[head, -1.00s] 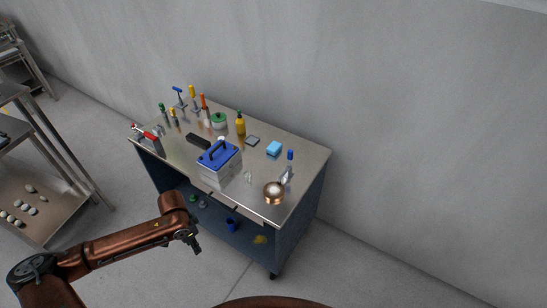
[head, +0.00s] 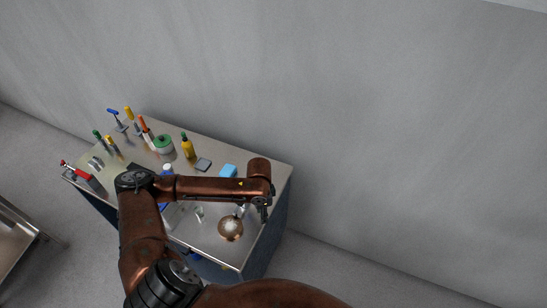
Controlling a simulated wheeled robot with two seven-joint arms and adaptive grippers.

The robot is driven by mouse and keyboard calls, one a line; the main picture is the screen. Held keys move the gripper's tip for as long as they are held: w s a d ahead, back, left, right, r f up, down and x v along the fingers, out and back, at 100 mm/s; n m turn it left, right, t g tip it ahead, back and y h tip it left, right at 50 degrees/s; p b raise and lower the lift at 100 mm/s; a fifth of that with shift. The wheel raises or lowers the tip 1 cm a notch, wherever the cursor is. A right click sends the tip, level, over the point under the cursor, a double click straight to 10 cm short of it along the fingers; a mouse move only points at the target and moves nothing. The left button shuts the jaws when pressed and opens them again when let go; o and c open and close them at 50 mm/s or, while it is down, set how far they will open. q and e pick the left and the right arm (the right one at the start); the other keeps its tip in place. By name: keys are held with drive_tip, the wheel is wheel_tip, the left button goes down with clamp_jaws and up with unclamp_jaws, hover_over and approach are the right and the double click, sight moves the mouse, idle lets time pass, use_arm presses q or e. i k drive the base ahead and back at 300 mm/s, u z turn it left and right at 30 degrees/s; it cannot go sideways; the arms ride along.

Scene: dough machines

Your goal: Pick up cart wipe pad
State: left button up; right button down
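A light blue block (head: 228,171) and a flat dark grey square pad (head: 203,164) lie near each other on the cart top (head: 272,177), towards the back. I cannot tell from the picture which is the wipe pad. My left arm reaches across the cart from the lower left, and its forearm passes just in front of the blue block. My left gripper (head: 264,214) points down above the right end of the cart, to the right of and nearer than both pads. Its fingers are too small and dark to read. My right gripper is not in view.
A copper bowl (head: 230,229) stands near the cart's front right, close to my gripper. A yellow bottle (head: 187,146), a green-topped container (head: 163,144) and several upright tools stand at the back left. My arm hides most of the blue-lidded box. A wall is behind the cart.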

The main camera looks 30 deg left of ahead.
sight(229, 170)
drive_tip(key=z, duration=0.15)
drive_tip(key=i, duration=0.95)
drive_tip(key=u, duration=0.85)
drive_tip(key=i, duration=0.95)
drive_tip(key=u, duration=0.9)
